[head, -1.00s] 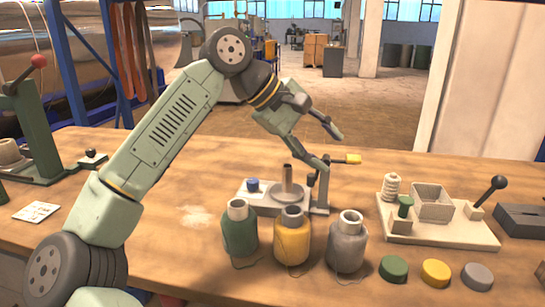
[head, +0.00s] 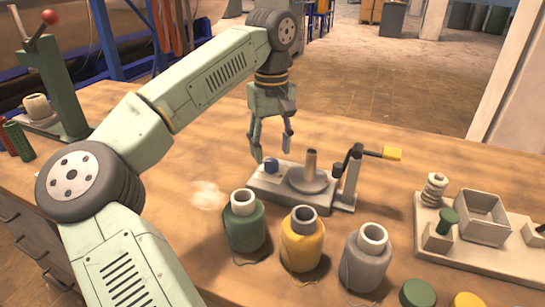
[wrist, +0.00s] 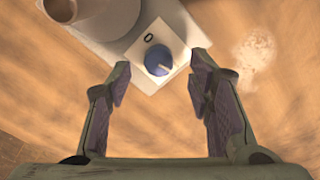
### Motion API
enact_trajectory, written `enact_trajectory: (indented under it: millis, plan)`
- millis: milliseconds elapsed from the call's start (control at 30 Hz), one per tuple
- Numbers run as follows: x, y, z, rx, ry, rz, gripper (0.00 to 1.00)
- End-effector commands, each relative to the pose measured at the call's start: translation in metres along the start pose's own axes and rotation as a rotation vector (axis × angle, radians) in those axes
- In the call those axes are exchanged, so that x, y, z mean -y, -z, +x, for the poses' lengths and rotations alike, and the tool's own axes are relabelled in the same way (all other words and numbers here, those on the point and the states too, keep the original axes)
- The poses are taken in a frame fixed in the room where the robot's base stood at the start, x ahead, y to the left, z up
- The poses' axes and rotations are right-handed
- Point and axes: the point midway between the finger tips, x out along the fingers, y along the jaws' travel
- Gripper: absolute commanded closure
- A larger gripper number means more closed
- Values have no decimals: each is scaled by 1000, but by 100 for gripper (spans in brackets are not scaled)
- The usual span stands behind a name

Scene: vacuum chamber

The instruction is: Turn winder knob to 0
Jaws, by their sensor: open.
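The winder (head: 322,200) is a grey base with a round plate, a brown upright spindle (head: 311,165) and a crank with a yellow handle (head: 391,153). Its blue knob (head: 271,165) is on the left end of the base. In the wrist view the blue knob (wrist: 158,61) sits on a white plate with a "0" mark (wrist: 148,38) beside it. A pale pointer line on the knob points toward the lower right, away from the mark. My gripper (head: 272,155) is open and points down above the knob. The knob lies between and beyond the fingertips (wrist: 160,72), apart from them.
A tray with a spool and an open box (head: 483,218) is at right. A green press with a red ball (head: 50,75) is at left.

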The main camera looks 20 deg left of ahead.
Motion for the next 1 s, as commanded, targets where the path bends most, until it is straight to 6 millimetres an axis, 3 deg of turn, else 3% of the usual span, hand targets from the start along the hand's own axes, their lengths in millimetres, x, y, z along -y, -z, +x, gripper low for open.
enact_trajectory:
  millis: [233,600,1000]
  plan:
    - [0,0,31,1,-1,1,53]
    - [0,0,37,0,-2,1,53]
    - [0,0,36,0,-2,1,79]
